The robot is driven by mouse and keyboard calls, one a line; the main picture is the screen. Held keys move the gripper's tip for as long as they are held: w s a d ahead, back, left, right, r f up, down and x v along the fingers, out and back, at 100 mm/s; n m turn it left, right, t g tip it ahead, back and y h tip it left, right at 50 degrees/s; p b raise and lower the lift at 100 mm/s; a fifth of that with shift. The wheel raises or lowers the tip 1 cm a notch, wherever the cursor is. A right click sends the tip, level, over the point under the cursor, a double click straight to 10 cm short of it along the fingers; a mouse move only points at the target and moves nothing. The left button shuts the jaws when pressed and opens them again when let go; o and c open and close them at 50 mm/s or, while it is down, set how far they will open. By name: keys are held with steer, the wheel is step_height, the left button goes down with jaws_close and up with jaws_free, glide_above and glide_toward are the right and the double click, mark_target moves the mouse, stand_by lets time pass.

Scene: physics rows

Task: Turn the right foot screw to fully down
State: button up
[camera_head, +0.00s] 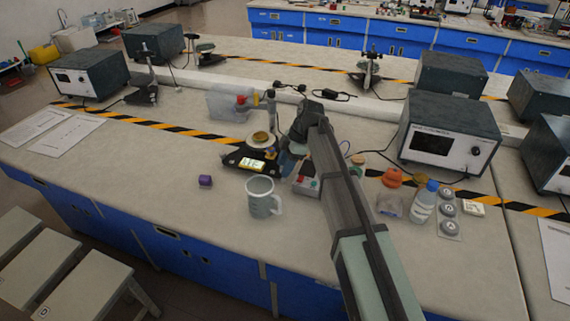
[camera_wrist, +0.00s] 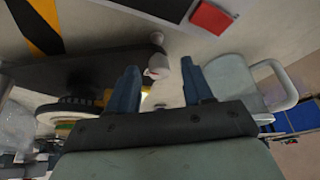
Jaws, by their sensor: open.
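The balance (camera_head: 236,158) has a dark base, a lit display and a round pan with a brass-coloured piece on it. It stands near the middle of the bench, behind the mug. In the wrist view its dark body (camera_wrist: 75,72) fills the left side. A small pale, rounded knob (camera_wrist: 157,66) at the body's edge looks like a foot screw; its height is not clear. My gripper (camera_wrist: 161,78) is open, with its two fingers on either side of that knob, and no contact can be made out. In the head view my gripper (camera_head: 287,158) is at the balance's right side and partly hides it.
A grey mug (camera_head: 262,197) stands close in front, also in the wrist view (camera_wrist: 232,84). A bottle (camera_head: 424,202) and several small items are to the right.

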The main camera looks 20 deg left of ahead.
jaws_close()
stand_by(0.3)
steer(key=shift+s+m, duration=0.1)
steer(key=shift+m, duration=0.2)
